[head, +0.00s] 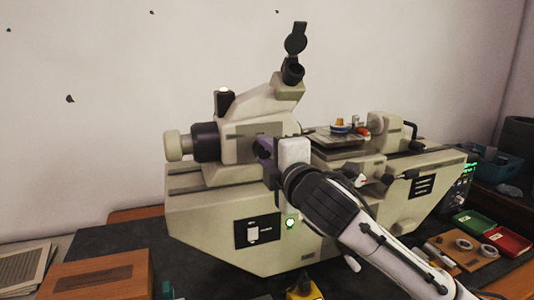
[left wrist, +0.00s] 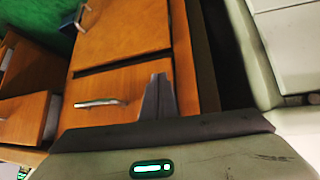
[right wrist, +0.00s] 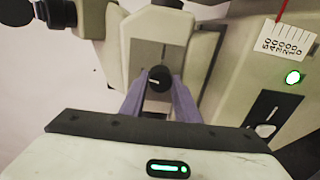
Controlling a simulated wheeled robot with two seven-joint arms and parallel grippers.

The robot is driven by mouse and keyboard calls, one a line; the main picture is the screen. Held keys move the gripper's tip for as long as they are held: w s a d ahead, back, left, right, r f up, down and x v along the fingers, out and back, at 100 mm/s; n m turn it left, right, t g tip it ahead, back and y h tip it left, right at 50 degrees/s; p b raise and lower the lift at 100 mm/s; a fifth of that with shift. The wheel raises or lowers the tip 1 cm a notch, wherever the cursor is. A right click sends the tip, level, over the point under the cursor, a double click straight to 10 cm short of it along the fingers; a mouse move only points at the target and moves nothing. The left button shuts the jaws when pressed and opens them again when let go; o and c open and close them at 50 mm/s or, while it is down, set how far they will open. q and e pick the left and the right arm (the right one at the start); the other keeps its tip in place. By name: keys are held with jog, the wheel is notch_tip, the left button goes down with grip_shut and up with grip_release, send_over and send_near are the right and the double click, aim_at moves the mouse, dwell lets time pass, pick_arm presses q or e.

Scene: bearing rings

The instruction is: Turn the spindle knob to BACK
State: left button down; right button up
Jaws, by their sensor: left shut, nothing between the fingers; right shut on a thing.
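The spindle knob (right wrist: 160,78) is a small black round knob with a pale mark, on the beige machine head (right wrist: 157,35) in the right wrist view. My right gripper (right wrist: 160,88) has its purple fingers on either side of the knob and is shut on it. In the head view the right gripper (head: 264,147) is at the front of the machine (head: 240,215) and hides the knob. No label such as BACK can be read beside it. My left gripper (left wrist: 157,88) is shut and empty in the left wrist view, in front of wooden drawers.
A wooden box (head: 102,277) stands at the left, and green (head: 473,223) and red (head: 507,242) trays lie at the right. Wooden drawers (left wrist: 110,98) with metal handles are near the left gripper.

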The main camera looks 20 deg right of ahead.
jog(key=shift+n, duration=1)
jog(key=shift+f, duration=0.1)
jog(key=o, duration=1)
jog(key=shift+o, duration=0.2)
jog(key=s+b, duration=0.1)
jog(key=s, duration=0.9)
jog(key=shift+s+d+r, duration=0.2)
jog(key=shift+r, duration=0.05)
